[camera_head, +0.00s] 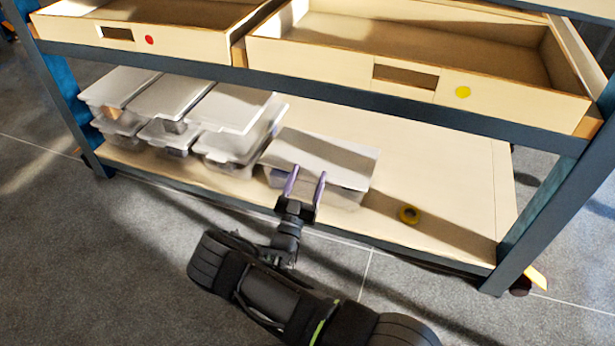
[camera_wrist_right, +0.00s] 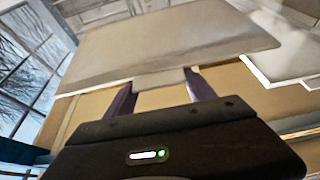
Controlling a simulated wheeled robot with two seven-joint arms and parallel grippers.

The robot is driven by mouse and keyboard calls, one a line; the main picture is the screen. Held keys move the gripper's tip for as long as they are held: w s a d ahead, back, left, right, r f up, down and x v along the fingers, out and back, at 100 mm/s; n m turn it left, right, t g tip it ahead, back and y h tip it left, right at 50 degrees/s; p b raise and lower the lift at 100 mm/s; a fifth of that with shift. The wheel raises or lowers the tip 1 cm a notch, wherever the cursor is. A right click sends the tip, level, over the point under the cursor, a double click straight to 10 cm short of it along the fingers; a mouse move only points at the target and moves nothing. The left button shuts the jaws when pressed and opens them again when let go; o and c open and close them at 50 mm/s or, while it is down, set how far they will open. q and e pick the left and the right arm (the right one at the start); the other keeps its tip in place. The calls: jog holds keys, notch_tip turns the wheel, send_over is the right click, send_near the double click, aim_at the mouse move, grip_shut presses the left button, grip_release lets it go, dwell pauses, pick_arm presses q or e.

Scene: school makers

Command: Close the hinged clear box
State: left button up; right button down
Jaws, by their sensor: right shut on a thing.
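The hinged clear box (camera_head: 345,199) stands on the lower shelf, right of the stacked boxes. Its pale, translucent lid (camera_head: 325,152) lies over the box; I cannot tell whether a gap is left at its front edge. In the right wrist view the lid (camera_wrist_right: 170,42) fills the upper middle, with a small tab (camera_wrist_right: 160,82) at its near edge. My right gripper (camera_head: 306,180) is at the box's front, with its purple fingers on either side of this tab, shut on the lid. The fingers hide part of the box front. My left gripper is not in view.
Several clear lidded boxes (camera_head: 235,108) are stacked to the left. Wooden drawers (camera_head: 330,58) and a dark shelf rail (camera_head: 330,98) are above.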

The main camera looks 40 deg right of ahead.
jog(key=shift+c, duration=1.6)
grip_release()
jog(key=p+v, duration=0.1)
jog(key=v, duration=0.6)
jog(key=shift+s+a, duration=0.2)
jog(key=shift+a, duration=0.1)
jog(key=shift+f, duration=0.1)
